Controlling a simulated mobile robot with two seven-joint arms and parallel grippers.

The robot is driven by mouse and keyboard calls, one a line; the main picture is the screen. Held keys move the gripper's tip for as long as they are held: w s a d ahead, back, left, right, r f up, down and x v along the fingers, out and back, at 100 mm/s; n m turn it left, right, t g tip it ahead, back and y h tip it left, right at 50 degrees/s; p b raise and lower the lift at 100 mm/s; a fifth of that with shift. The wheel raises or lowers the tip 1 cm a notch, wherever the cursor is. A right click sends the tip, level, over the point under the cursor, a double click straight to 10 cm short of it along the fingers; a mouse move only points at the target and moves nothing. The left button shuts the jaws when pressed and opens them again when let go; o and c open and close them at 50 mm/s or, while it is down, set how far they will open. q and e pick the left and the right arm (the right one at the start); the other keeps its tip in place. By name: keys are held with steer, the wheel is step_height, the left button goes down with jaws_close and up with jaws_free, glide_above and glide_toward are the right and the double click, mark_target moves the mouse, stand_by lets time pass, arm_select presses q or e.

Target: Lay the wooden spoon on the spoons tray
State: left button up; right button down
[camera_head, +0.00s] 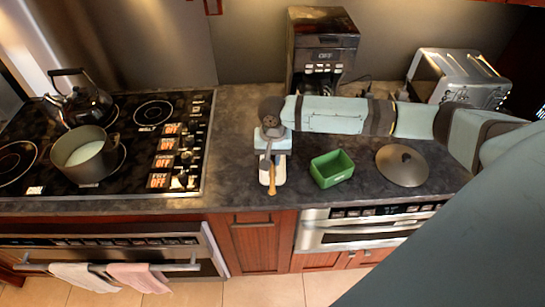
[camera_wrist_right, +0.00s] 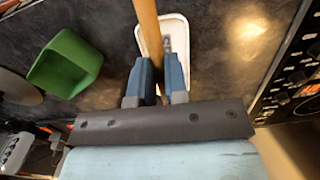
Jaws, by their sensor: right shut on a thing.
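The wooden spoon shows in the head view (camera_head: 271,189) as a thin light-brown stick below my right gripper (camera_head: 271,155). In the right wrist view the spoon's wooden shaft (camera_wrist_right: 147,25) runs up from between the two blue fingers of that gripper (camera_wrist_right: 157,75), which are shut on it. The white spoons tray (camera_head: 279,175) is on the counter under the gripper, partly hidden by it. It also shows in the right wrist view (camera_wrist_right: 186,65), behind the spoon, with something greyish inside. I cannot tell whether the spoon touches the tray. My left gripper is out of view.
A green box (camera_head: 332,168) and a round lid (camera_head: 402,165) stand right of the tray. The stove (camera_head: 140,140), with a pot (camera_head: 85,155) and a kettle (camera_head: 78,99), is on the left. A coffee maker (camera_head: 322,45) and a toaster (camera_head: 462,80) are behind.

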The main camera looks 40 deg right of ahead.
steer(key=shift+f, duration=4.3)
steer(key=c, duration=1)
jaws_free()
